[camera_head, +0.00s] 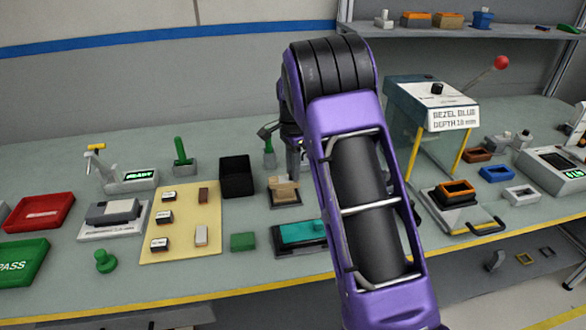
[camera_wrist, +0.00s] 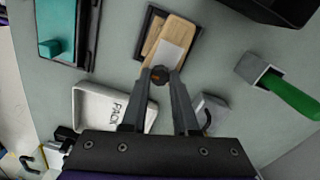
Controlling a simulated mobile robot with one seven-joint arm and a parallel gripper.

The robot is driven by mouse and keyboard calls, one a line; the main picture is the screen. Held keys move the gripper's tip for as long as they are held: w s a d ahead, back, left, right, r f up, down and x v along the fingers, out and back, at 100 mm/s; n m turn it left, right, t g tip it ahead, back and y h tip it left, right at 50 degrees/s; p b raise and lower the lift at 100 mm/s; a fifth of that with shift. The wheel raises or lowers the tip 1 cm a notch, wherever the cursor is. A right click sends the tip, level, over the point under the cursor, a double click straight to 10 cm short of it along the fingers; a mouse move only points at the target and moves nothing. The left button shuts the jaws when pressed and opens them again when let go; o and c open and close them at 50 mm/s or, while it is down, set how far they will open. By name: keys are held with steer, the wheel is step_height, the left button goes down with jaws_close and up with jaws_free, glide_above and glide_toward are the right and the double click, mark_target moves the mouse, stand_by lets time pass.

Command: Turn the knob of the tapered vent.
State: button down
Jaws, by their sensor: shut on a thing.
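The tapered vent (camera_wrist: 172,42) is a tan wooden-looking block with a pale grey patch, set in a dark square holder (camera_wrist: 147,24) in the wrist view. It also shows in the head view (camera_head: 284,188), left of my arm. Its small dark knob (camera_wrist: 160,75) is at the near end of the block. My gripper (camera_wrist: 160,79) has its fingertips shut on the knob, one on each side. The fingers partly cover the knob, and its turn angle cannot be read. In the head view my arm hides much of the gripper.
A white tray marked PACK (camera_wrist: 88,97) lies left of the fingers. A green handle in a grey block (camera_wrist: 288,97) stands right. A black bin (camera_head: 236,177) stands near the vent. A teal piece (camera_head: 299,233) in a dark tray lies in front.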

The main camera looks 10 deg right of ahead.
stand_by(0.5)
steer(key=c, duration=0.7)
jaws_free()
steer(key=shift+o, duration=0.2)
step_height(320, 180, up, 18)
steer(key=shift+f, duration=0.25)
